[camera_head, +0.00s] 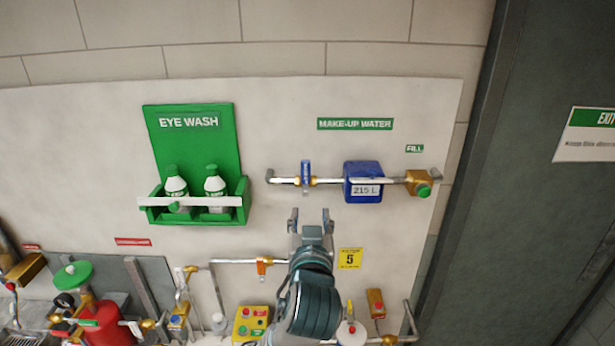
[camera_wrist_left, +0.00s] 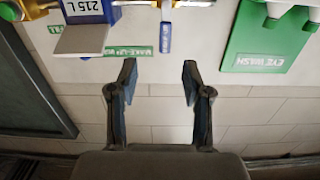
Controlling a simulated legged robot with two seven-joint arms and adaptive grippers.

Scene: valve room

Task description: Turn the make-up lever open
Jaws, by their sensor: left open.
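The make-up lever is a blue handle (camera_head: 306,173) on a brass valve in a horizontal pipe under the MAKE-UP WATER sign (camera_head: 354,124). The handle stands upright, across the pipe. It also shows in the upside-down left wrist view (camera_wrist_left: 166,36), hanging at top centre. My left gripper (camera_head: 311,213) is open and empty, below the lever in the head view and apart from it. In the left wrist view its two fingers (camera_wrist_left: 159,70) are spread, with wall showing between them. My right gripper is not in view.
A blue 215 L meter (camera_head: 363,182) and a brass fitting with a green knob (camera_head: 420,184) sit right of the lever. A green eye wash station (camera_head: 193,165) with bottles is at left. Lower pipes and a yellow button box (camera_head: 250,322) lie below. A dark door (camera_head: 535,190) stands right.

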